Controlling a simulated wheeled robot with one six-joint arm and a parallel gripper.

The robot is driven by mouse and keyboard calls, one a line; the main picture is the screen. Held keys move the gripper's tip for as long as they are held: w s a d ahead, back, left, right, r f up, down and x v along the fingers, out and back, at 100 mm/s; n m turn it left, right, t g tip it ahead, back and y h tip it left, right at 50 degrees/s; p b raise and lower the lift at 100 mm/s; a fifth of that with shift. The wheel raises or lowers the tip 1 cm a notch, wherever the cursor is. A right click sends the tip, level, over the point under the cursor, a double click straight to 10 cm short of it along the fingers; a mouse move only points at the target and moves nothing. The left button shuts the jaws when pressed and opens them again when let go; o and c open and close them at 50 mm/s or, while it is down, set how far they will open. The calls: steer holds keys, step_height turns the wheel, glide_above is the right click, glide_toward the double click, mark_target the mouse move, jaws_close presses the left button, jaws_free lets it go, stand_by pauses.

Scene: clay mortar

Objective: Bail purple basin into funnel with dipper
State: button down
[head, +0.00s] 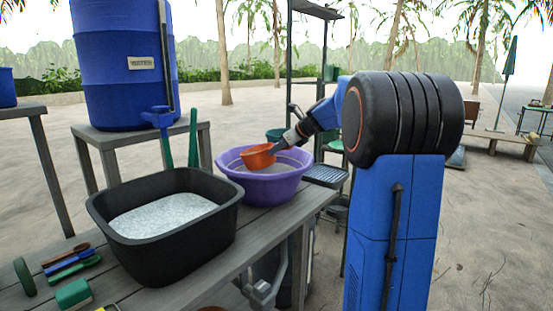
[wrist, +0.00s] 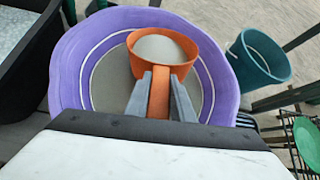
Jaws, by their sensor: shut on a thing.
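The purple basin (head: 262,185) stands on the grey bench and holds a greyish fill; it also shows in the wrist view (wrist: 75,62). The orange dipper (head: 257,157) is over the basin, its cup within the basin's outline in the wrist view (wrist: 135,42). Grey material shows in the cup. My gripper (wrist: 160,95) is shut on the dipper's handle; in the head view it reaches in from the right (head: 277,149). A blue funnel-like piece (head: 158,116) shows in front of the blue barrel, left of the basin. Whether the cup touches the fill is unclear.
A black tub (head: 165,248) with pale granular material stands left of the basin on the bench (head: 225,270). The blue barrel (head: 120,70) stands behind it. A teal bucket (wrist: 262,58) is right of the basin. Small tools lie at the bench's left.

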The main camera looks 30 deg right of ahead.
steer(key=shift+s+d+r+t, duration=0.1)
steer(key=shift+r+t, duration=0.1)
steer(key=shift+r, duration=0.45)
steer(key=shift+s+d+r+t, duration=0.1)
steer(key=shift+r+t, duration=0.1)
steer(key=shift+r, duration=0.4)
steer(key=shift+s+d+r+m+t+y, duration=0.15)
steer(key=shift+r+m+t+y, duration=0.1)
steer(key=shift+r+t+y, duration=0.35)
steer(key=shift+s+d+r+m+t+y, duration=0.15)
steer(key=shift+r+m+t+y, duration=0.2)
steer(key=shift+r, duration=0.4)
